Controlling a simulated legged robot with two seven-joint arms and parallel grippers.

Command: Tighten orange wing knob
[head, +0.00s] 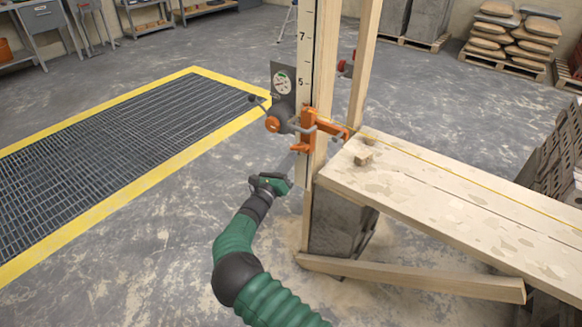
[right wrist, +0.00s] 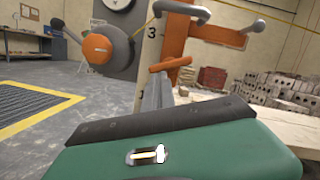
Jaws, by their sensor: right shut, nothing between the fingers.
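An orange clamp (head: 309,124) grips the upright numbered staff in the head view. A small orange wing-shaped knob (head: 301,148) sits at its lower front; in the right wrist view it is a short, slightly tilted orange bar (right wrist: 170,64). My right gripper (head: 298,160) is shut and empty, its fingers pointing up just below this knob. In the right wrist view the fingertips (right wrist: 156,80) overlap the space under the bar; I cannot tell whether they touch. My left gripper is out of view.
A grey plate with a dial (head: 283,82) and a round orange hub (head: 272,124) with grey levers stands left of the staff. A wooden plank (head: 440,195) runs right, with a yellow line above it. Left of my arm the floor is clear up to a yellow-edged grate (head: 120,130).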

